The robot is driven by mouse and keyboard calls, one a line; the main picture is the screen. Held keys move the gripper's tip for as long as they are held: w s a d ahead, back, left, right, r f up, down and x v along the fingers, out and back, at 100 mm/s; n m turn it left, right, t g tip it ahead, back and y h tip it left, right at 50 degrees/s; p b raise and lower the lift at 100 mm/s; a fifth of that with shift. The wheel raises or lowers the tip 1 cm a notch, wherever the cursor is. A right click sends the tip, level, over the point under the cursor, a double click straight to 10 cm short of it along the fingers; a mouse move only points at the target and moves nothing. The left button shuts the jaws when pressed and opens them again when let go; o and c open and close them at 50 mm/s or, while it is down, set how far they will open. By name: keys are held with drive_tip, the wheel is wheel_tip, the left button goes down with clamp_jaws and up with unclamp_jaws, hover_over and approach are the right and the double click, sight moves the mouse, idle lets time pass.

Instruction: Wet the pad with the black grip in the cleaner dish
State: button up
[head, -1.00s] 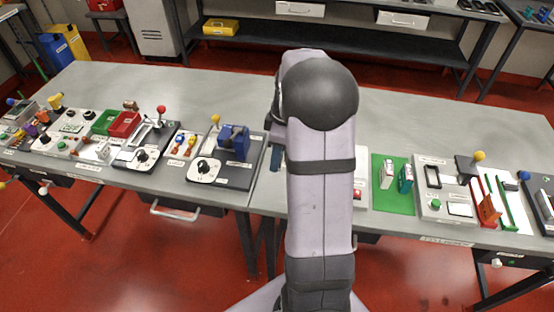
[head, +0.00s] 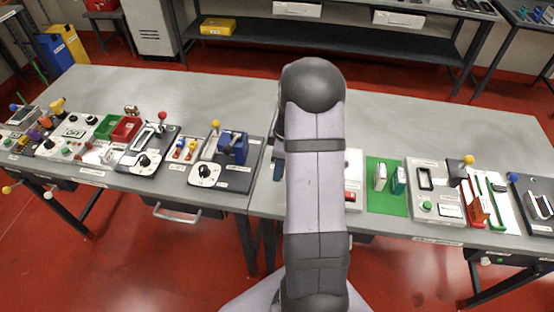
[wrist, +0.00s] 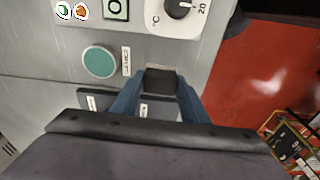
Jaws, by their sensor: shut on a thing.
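In the wrist view my gripper (wrist: 157,93) has its two blue fingers shut on a small black grip (wrist: 161,79). A thin pale edge shows at the grip's far side; I cannot tell whether it is the pad or a surface beyond it. A round teal dish (wrist: 98,61) with a label beside it lies left of the gripped block, a short way apart in the picture. I cannot read the label clearly. In the head view my arm hides the dish and most of the gripper; only a bluish finger part (head: 278,170) shows at the arm's left.
A dial panel (wrist: 176,14) lies just beyond the gripper, with picture cards (wrist: 72,11) at its left. A dark tray (wrist: 97,99) lies partly under the gripper. The bench edge and red floor (wrist: 262,75) are at the right. A green mat (head: 387,202) lies right of my arm.

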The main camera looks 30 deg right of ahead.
drive_tip(key=shift+m, duration=0.9)
drive_tip(key=w+d, duration=0.4)
drive_tip(key=w, duration=0.1)
drive_tip(key=shift+w+d+f+p, duration=0.1)
drive_tip(key=shift+d+f+p, duration=0.2)
drive_tip(key=shift+p, duration=0.1)
drive_tip(key=w+d+r+m+h, duration=0.1)
drive_tip(key=w+d+r+m, duration=0.2)
drive_tip(key=m, duration=0.4)
drive_tip(key=shift+w+d+r, duration=0.15)
drive_tip(key=shift+w+r, duration=0.15)
drive_tip(key=shift+w, duration=0.35)
drive_tip(key=shift+f, duration=0.15)
drive_tip(key=shift+f+b, duration=2.1)
drive_tip(key=shift+f, duration=0.8)
drive_tip(key=shift+s+f+b, duration=0.1)
drive_tip(key=shift+f+b, duration=0.2)
drive_tip(key=shift+f, duration=0.25)
wheel_tip(320, 180, up, 7)
drive_tip(key=p, duration=0.4)
drive_tip(key=shift+p, duration=0.35)
